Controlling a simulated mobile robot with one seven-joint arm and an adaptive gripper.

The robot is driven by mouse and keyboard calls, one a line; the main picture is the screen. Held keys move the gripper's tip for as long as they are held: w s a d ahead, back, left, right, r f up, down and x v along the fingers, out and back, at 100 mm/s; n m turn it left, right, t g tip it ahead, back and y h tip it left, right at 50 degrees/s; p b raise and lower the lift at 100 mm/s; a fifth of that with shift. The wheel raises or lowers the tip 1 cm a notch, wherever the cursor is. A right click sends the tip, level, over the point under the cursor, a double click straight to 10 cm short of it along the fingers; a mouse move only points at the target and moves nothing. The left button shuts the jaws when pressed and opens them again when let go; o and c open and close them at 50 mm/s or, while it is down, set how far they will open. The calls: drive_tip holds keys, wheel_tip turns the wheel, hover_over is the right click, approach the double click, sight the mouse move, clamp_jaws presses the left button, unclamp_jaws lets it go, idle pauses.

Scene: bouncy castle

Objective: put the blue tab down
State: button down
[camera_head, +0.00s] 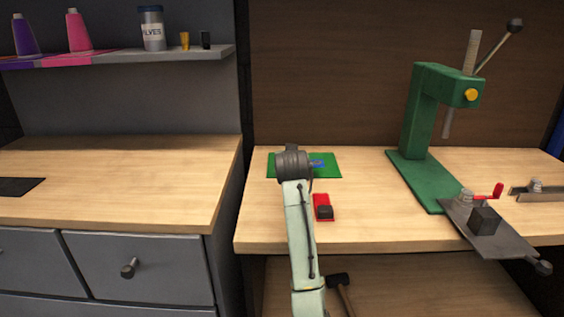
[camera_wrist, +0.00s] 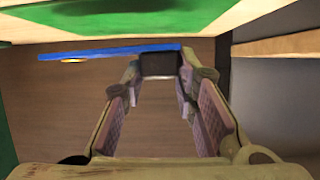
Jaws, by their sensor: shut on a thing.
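The blue tab (camera_head: 317,163) shows at the right of my wrist, over the green mat (camera_head: 330,172) on the right bench. In the wrist view the blue tab (camera_wrist: 110,51) is a thin blue strip seen edge-on, reaching left from my fingertips. My gripper (camera_wrist: 160,70) is shut on it, with a dark block at the fingertips. The green mat (camera_wrist: 120,18) fills the top of the wrist view, apart from the strip in the picture. My arm hides much of the mat and the fingers in the head view. I cannot tell the exact height of the tab above the mat.
A red item with a dark top (camera_head: 323,207) lies in front of the mat. A green press (camera_head: 425,120) stands at the right, with a grey metal plate (camera_head: 500,242) near it. Bare bench lies between mat and press. A shelf (camera_head: 120,57) hangs at the upper left.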

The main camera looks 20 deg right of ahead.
drive_tip(key=w+a, duration=0.2)
drive_tip(key=w, duration=0.1)
drive_tip(key=shift+w+f+p, duration=0.1)
drive_tip(key=shift+w+p, duration=0.1)
drive_tip(key=shift+p, duration=0.15)
drive_tip(key=shift+w+f+p, duration=0.1)
drive_tip(key=shift+f+p, duration=0.4)
drive_tip(key=shift+f, duration=1.3)
drive_tip(key=shift+f, duration=0.15)
drive_tip(key=c, duration=1.3)
unclamp_jaws()
